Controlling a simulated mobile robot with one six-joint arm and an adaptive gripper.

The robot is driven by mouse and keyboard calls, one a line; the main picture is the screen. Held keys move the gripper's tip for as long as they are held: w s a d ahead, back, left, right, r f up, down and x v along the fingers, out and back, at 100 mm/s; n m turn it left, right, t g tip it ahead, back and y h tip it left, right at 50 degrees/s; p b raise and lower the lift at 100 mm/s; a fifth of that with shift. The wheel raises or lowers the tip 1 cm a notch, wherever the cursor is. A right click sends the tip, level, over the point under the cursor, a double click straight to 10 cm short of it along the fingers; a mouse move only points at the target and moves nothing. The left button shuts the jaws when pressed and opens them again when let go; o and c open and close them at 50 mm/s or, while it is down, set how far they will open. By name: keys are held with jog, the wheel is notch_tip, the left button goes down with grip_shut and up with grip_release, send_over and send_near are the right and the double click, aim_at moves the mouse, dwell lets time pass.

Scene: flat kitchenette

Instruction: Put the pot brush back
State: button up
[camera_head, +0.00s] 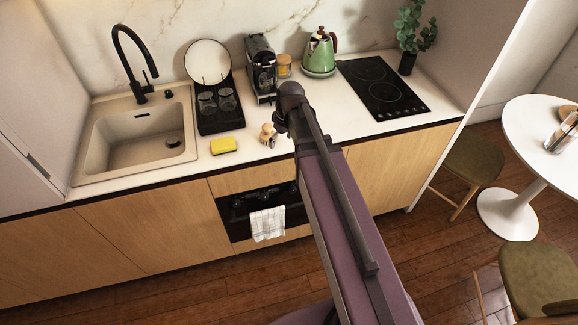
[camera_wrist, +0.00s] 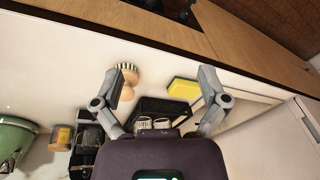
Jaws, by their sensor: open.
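The pot brush (camera_head: 268,134), with a pale wooden body and knob, is on the white counter near its front edge, right of the yellow sponge. In the wrist view the brush (camera_wrist: 128,77) shows its bristles, beside the left-hand finger and partly overlapped by it. My gripper (camera_wrist: 160,72) is open and empty, its fingers spread wide over the counter. The brush lies toward the left side of the gap, not centred in it. I cannot tell whether the finger touches it. In the head view my arm hides the fingers.
The yellow sponge (camera_head: 223,145) lies left of the brush, by the black dish rack (camera_head: 219,123) with glasses and a plate. The sink (camera_head: 136,142) is further left. A coffee machine (camera_head: 261,68), jar (camera_head: 284,66), green kettle (camera_head: 319,54) and hob (camera_head: 384,88) stand behind and right.

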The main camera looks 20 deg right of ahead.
jog(key=s+m+h, duration=0.1)
jog(key=s+m, duration=0.4)
jog(key=s, duration=0.6)
jog(key=shift+s+a+f+g+h, duration=0.15)
jog(key=shift+a+g+h, duration=0.1)
jog(key=shift+g+h, duration=0.15)
notch_tip(320, 180, down, 6)
jog(key=b, duration=0.5)
jog(key=shift+b, duration=0.4)
